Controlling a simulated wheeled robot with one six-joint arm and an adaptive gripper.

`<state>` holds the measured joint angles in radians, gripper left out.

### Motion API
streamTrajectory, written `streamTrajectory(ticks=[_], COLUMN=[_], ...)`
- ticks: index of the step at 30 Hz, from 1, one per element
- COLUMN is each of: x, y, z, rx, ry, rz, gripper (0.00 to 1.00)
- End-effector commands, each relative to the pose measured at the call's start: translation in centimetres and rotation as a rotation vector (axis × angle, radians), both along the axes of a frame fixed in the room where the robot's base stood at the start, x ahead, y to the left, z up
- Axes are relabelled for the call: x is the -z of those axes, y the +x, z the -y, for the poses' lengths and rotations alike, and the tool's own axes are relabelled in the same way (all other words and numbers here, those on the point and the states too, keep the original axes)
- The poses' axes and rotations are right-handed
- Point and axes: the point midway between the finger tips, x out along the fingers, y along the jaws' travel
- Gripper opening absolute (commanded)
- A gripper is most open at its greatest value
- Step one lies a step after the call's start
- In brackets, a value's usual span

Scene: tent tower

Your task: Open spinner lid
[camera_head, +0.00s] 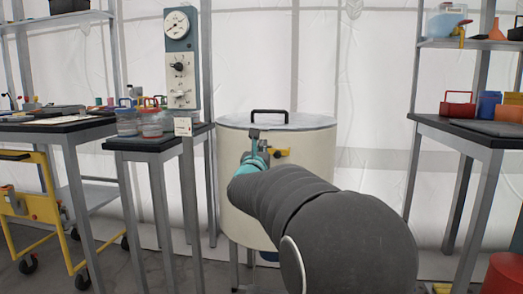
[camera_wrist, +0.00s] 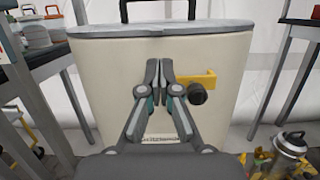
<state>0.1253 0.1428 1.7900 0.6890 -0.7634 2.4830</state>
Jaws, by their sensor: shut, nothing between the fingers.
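The spinner is a cream drum (camera_head: 300,185) with a grey lid (camera_head: 312,122) lying flat on top; its wall (camera_wrist: 100,80) fills the wrist view. A black handle (camera_head: 270,111) stands on the lid, and its lower part (camera_wrist: 124,11) shows at the top of the wrist view. A yellow latch (camera_head: 281,152) with a black knob (camera_wrist: 197,94) sits on the drum's front. My gripper (camera_wrist: 159,66) is shut and empty in front of the drum, below the lid's rim and just left of the latch. In the head view my gripper (camera_head: 254,137) partly covers the drum.
A dark-topped table (camera_head: 160,142) with lidded jars (camera_head: 150,120) stands left of the drum. A grey control box (camera_head: 181,60) with a dial is above it. Another table (camera_head: 480,133) stands at the right. A yellow cart (camera_head: 45,215) is at the far left.

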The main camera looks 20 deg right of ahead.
Motion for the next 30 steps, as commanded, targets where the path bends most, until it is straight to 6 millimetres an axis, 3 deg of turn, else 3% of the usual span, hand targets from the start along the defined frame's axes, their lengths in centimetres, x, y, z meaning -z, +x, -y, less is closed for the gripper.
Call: streamTrajectory(ticks=[6, 12, 24, 30], x=[-0.9, -1.3, -1.3, -2.6], y=[2.8, 4.2, 4.4, 4.8], z=[1.9, 2.7, 3.2, 2.1], rx=[0.001, -0.001, 0.000, -0.012], ry=[0.000, 0.000, -0.002, -0.002], rz=[0.000, -0.002, -0.003, -0.001], gripper=[0.00, 0.00, 0.00, 0.00])
